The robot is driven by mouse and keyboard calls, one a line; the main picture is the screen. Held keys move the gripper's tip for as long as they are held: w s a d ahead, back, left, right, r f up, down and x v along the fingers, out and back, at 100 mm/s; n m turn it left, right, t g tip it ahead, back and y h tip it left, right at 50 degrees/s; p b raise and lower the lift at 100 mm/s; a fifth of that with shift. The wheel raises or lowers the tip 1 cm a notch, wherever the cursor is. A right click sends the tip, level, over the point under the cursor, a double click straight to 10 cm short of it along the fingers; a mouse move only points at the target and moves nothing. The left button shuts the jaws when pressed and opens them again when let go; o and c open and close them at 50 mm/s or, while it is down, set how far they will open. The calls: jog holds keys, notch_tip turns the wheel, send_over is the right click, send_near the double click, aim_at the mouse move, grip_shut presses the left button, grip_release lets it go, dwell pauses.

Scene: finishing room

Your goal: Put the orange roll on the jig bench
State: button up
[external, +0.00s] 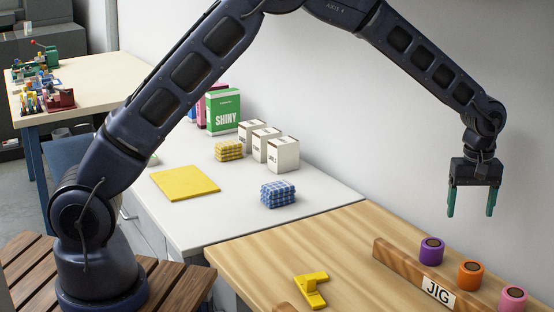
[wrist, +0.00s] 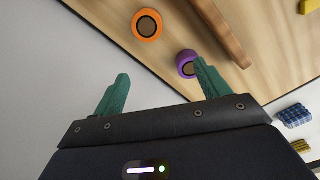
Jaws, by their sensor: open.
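The orange roll (external: 470,274) stands on the wooden bench top (external: 275,255), in a row between a purple roll (external: 432,250) and a pink roll (external: 512,299). In the wrist view the orange roll (wrist: 147,24) is beyond my fingertips, with the purple roll (wrist: 187,63) close by my right finger. My gripper (external: 471,213) points down, open and empty, above the rolls. Its two green fingers (wrist: 161,70) show nothing held between them.
A yellow angled piece (external: 312,291) lies on the bench. The white counter (external: 225,208) beside it holds a blue checked stack (external: 278,194), a yellow checked stack (external: 229,150), white boxes (external: 283,155), a green SHINY box (external: 223,112) and a yellow sheet (external: 185,182). The wall is close behind the rolls.

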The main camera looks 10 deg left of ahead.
jog(key=w+a+r, duration=0.6)
jog(key=a+r, duration=0.1)
jog(key=a, duration=0.2)
jog(key=w+a+r, duration=0.6)
jog(key=a, duration=0.3)
jog(key=w+a+r+m+t+h, duration=0.1)
jog(key=a+r, duration=0.4)
jog(key=a, duration=0.7)
jog(key=w+a+r+t, duration=0.1)
jog(key=a+r, duration=0.4)
jog(key=a, duration=0.6)
jog(key=s+a+r+t, duration=0.15)
jog(key=s+a, duration=0.25)
jog(key=a, duration=0.6)
jog(key=s+a+r, duration=0.2)
jog(key=s+a, duration=0.1)
jog(key=a, duration=0.7)
jog(key=s+a+f+m+t+y, duration=0.1)
jog(key=s+a+f, duration=0.2)
jog(key=s+a, duration=0.9)
jog(key=shift+s+a, duration=0.35)
jog(key=shift+s, duration=0.65)
